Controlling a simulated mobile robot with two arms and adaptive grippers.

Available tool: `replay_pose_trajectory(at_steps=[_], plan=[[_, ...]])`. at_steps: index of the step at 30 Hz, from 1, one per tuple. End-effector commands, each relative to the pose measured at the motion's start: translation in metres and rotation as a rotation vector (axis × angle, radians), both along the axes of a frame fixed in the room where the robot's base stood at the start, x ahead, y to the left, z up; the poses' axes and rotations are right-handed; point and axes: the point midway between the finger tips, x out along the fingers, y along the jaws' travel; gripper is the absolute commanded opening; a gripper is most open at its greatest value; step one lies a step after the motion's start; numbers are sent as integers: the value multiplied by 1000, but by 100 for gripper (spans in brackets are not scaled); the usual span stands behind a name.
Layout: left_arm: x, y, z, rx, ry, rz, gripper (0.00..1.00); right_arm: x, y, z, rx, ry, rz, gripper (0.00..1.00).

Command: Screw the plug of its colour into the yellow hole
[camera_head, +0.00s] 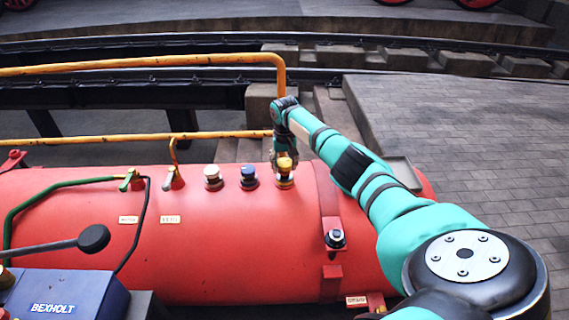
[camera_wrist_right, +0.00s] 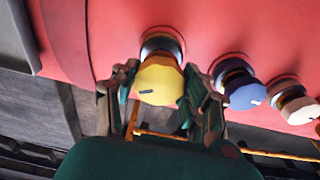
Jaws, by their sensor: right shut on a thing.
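The yellow plug (camera_head: 285,165) stands upright at the top of the red boiler (camera_head: 240,235), right of the blue and white plugs. My right gripper (camera_head: 284,156) comes down on it from above and is shut on it. In the right wrist view the yellow plug (camera_wrist_right: 159,80) sits between the two fingers of the right gripper (camera_wrist_right: 158,88), with a dark collar under its head. The threads and the hole beneath it are hidden, so I cannot tell how deep it sits. My left gripper is not in view.
The blue plug (camera_head: 248,177) and white plug (camera_head: 213,177) stand close by on the left. A yellow handrail (camera_head: 140,137) runs behind the boiler. A dark-capped fitting (camera_head: 335,238) sits lower right. A blue box (camera_head: 66,295) and a black-knobbed lever (camera_head: 93,239) are at lower left.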

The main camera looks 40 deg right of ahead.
Motion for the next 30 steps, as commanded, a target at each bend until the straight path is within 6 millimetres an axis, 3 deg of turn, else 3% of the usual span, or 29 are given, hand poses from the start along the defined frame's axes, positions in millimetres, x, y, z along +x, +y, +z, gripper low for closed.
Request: replay_pose_trajectory(at_steps=[30], plan=[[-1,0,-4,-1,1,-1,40,0,-1,-12,-1,-1,0,2]])
